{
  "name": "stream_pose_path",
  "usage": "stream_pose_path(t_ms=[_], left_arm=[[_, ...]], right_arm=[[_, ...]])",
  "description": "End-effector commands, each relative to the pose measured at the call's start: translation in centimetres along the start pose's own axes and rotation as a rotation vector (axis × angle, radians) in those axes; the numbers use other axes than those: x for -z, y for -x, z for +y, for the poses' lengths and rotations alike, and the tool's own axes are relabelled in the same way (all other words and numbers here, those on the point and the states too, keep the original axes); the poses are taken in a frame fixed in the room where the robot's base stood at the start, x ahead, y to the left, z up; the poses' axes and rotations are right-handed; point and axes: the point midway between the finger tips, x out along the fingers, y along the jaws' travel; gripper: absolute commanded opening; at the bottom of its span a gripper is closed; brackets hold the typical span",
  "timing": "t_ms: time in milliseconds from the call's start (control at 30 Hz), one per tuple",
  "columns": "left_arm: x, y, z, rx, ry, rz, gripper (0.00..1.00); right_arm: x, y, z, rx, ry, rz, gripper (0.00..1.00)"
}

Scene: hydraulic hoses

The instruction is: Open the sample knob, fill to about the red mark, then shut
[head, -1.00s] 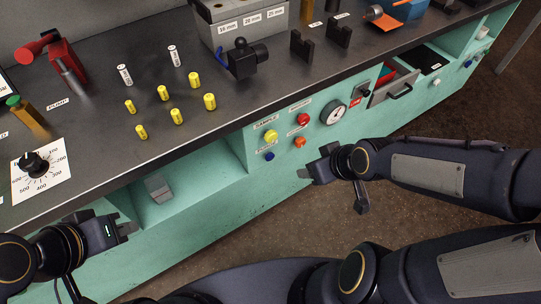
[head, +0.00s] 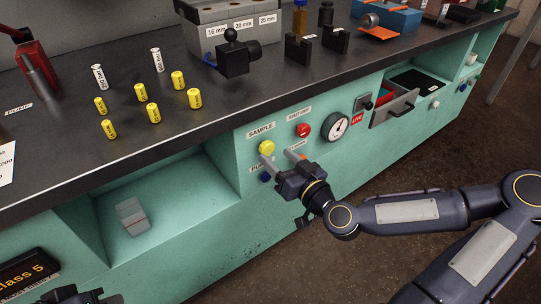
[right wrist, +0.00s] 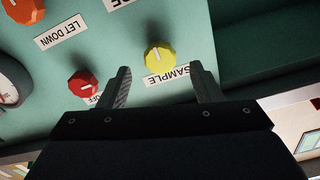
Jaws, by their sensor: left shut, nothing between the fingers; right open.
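The yellow SAMPLE knob (head: 267,147) is on the teal front panel of the bench, under its label. It also shows in the right wrist view (right wrist: 159,55), with a white pointer line. My right gripper (head: 281,158) is open in front of the panel, just below and right of this knob in the head view. In the right wrist view its fingers (right wrist: 160,86) stand apart on either side of the knob's column, with nothing between them. My left gripper (head: 100,297) is shut and empty at the bottom left edge, mostly cut off.
A red knob (head: 303,131), a blue knob (head: 265,177) and a round gauge (head: 336,126) are close by on the panel. An orange knob (right wrist: 22,10) is also near. An open drawer (head: 393,108) sticks out at right. A shelf recess lies left.

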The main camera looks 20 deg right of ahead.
Motion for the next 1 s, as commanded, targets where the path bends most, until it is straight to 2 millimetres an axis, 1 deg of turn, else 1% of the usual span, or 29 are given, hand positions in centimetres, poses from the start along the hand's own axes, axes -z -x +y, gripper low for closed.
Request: stream_pose_path(t_ms=[33,100,233,367,567,600,933,1000], left_arm=[[-0.2,-0.3,-0.1,0.0,0.0,0.0,0.0],[-0.3,-0.5,-0.2,0.0,0.0,0.0,0.0],[-0.3,-0.7,-0.3,0.0,0.0,0.0,0.0],[-0.4,-0.7,-0.3,0.0,0.0,0.0,0.0],[-0.4,-0.7,-0.3,0.0,0.0,0.0,0.0],[-0.4,-0.7,-0.3,0.0,0.0,0.0,0.0],[-0.4,-0.7,-0.3,0.0,0.0,0.0,0.0],[-0.4,-0.7,-0.3,0.0,0.0,0.0,0.0]], right_arm=[[-0.2,-0.9,-0.1,0.003,-0.001,0.001,0.59],[-0.2,-1.9,-0.1,0.003,-0.001,0.001,0.59],[-0.2,-3.2,-0.1,0.002,-0.001,-0.002,0.59],[-0.1,-3.8,0.0,0.001,0.0,-0.003,0.59],[-0.1,-3.8,0.0,0.001,0.0,-0.004,0.59],[-0.1,-3.8,0.0,0.001,0.0,-0.004,0.57],[-0.1,-3.8,-0.1,0.001,0.0,-0.004,0.14],[-0.1,-3.8,-0.1,0.001,-0.001,-0.004,0.14]])
